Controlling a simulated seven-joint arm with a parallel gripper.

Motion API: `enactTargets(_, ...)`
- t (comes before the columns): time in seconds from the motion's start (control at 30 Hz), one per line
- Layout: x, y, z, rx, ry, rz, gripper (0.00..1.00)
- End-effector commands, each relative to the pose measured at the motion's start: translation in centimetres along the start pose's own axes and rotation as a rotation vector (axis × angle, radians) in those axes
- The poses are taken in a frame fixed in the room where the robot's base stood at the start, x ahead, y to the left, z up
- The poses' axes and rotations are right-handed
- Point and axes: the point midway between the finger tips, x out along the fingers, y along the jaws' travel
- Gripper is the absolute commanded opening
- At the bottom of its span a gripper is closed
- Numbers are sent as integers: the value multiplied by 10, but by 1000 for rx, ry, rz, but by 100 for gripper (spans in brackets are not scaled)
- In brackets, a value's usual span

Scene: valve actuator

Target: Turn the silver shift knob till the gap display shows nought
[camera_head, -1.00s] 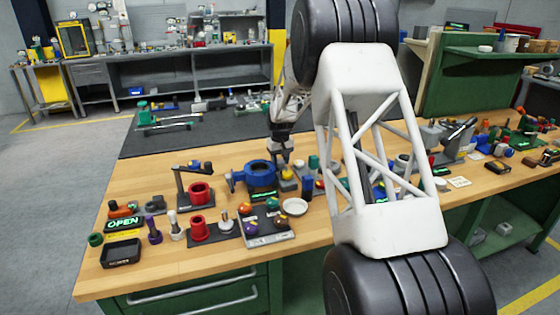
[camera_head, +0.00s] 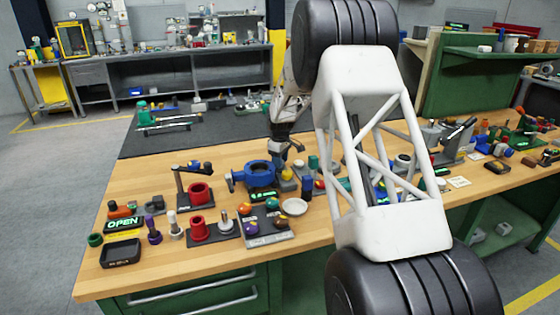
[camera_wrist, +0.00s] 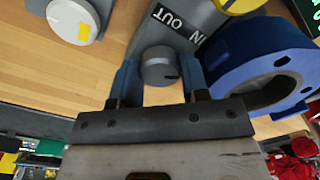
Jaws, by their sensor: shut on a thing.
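In the wrist view the silver shift knob (camera_wrist: 158,66) is a round grey knob with a dark mark on its right side. My gripper (camera_wrist: 159,72) is shut on it, one blue finger on each side. An upside-down black label reading IN OUT (camera_wrist: 180,24) sits just beyond the knob on a grey plate. In the head view my gripper (camera_head: 283,152) is tilted behind the blue valve body (camera_head: 258,175), and the knob cannot be made out there. A small green-lit display (camera_head: 262,195) stands in front of the valve body; its reading is too small to tell.
The blue ring (camera_wrist: 265,65) is close to the right finger in the wrist view. A yellow knob (camera_wrist: 236,4) and a white knob with a yellow mark (camera_wrist: 74,20) are nearby.

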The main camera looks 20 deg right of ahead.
Motion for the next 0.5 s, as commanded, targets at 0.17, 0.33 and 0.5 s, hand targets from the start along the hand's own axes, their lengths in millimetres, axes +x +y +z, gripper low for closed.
enactTargets(0.17, -1, 0, 0, -7, 1, 1, 18)
enactTargets(0.33, -1, 0, 0, -7, 1, 1, 18)
enactTargets(0.5, -1, 0, 0, -7, 1, 1, 58)
